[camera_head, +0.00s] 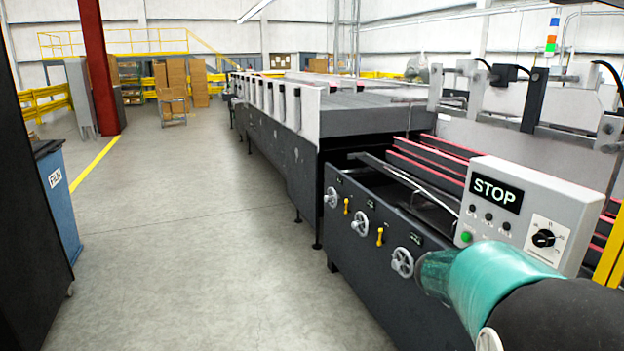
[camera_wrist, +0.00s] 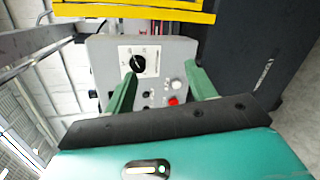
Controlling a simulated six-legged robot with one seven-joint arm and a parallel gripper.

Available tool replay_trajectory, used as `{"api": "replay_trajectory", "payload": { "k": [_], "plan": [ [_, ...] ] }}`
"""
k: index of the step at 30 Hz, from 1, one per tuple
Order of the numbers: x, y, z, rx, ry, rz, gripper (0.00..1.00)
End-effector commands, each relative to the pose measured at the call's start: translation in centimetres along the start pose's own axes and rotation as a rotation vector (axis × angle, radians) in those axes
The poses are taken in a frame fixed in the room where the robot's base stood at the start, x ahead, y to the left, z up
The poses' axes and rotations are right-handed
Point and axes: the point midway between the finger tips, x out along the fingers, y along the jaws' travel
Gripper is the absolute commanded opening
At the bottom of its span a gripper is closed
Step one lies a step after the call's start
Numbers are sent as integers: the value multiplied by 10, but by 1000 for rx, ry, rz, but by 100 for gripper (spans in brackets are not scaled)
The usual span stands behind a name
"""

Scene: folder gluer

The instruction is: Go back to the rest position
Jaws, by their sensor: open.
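My gripper (camera_wrist: 161,72) is open in the wrist view, with two green fingers apart and nothing between them. It points at a grey control box (camera_wrist: 97,55), whose face lies beyond the fingers. The box has a black dial (camera_wrist: 138,62), a red button (camera_wrist: 173,101) and a pale button. In the head view my teal and black arm reaches in from the lower right, in front of the box's lower edge; I cannot make out the fingers there. The control box (camera_head: 577,220) shows a STOP display (camera_head: 495,194), a dial (camera_head: 543,238) and a green button (camera_head: 466,237).
The long folder gluer (camera_head: 290,165) runs to the back, with handwheels (camera_head: 402,262) and yellow levers on its near side. A blue bin (camera_head: 60,205) stands at the left, beside a dark cabinet. The grey floor (camera_head: 190,250) between is clear. A yellow bar (camera_wrist: 130,10) crosses the wrist view's top.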

Motion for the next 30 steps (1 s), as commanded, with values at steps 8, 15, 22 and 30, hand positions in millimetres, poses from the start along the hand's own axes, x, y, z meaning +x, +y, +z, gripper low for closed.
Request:
{"api": "replay_trajectory", "payload": {
  "k": [8,15,22,30],
  "plan": [
    [-81,-53,61,301,91,-414,56],
    [-170,-99,91,517,222,-744,56],
    [-259,-133,111,695,375,-1024,56],
    [-308,-150,120,787,468,-1177,56]
  ]
}}
